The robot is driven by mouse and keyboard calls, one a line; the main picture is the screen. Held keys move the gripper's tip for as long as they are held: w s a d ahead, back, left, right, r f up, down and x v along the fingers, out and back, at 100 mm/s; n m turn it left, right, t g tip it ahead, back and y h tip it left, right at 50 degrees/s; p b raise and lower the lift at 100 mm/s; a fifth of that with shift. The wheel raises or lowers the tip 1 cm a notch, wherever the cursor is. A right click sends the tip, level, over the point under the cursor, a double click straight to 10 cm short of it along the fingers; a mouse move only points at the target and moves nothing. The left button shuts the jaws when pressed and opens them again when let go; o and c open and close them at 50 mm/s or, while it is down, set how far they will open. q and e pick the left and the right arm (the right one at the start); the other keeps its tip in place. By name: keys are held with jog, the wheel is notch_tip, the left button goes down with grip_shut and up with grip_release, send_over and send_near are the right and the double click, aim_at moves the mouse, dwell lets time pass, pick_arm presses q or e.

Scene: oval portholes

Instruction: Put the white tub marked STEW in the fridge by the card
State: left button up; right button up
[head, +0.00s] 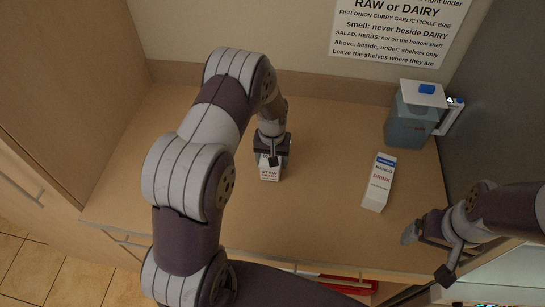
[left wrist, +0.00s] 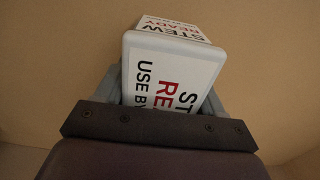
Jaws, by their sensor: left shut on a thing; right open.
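The white STEW tub (head: 269,174) stands on the wooden counter in the head view, with my left gripper (head: 271,150) over it. In the left wrist view the tub (left wrist: 172,75) sits between the two fingers, its lid reading STEW, READY and USE BY. My left gripper (left wrist: 165,105) is shut on it. My right gripper (head: 428,255) is open and empty at the lower right, near the counter's front edge. The card (head: 400,28) is on the back wall; its top is cut off, and it reads RAW or DAIRY, with lines on smell, salad and shelves.
A grey jug with a white lid and blue knob (head: 410,118) stands at the back right. Pale shelving (head: 510,265) shows at the lower right. The counter's left side (head: 150,180) is clear.

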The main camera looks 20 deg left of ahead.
pick_arm(q)
jog(key=shift+f, duration=0.4)
jog(key=shift+w+f, duration=0.3)
jog(key=shift+f, duration=0.1)
jog(key=o, duration=1.4)
jog(key=shift+s, duration=0.15)
jog(key=shift+d, duration=0.1)
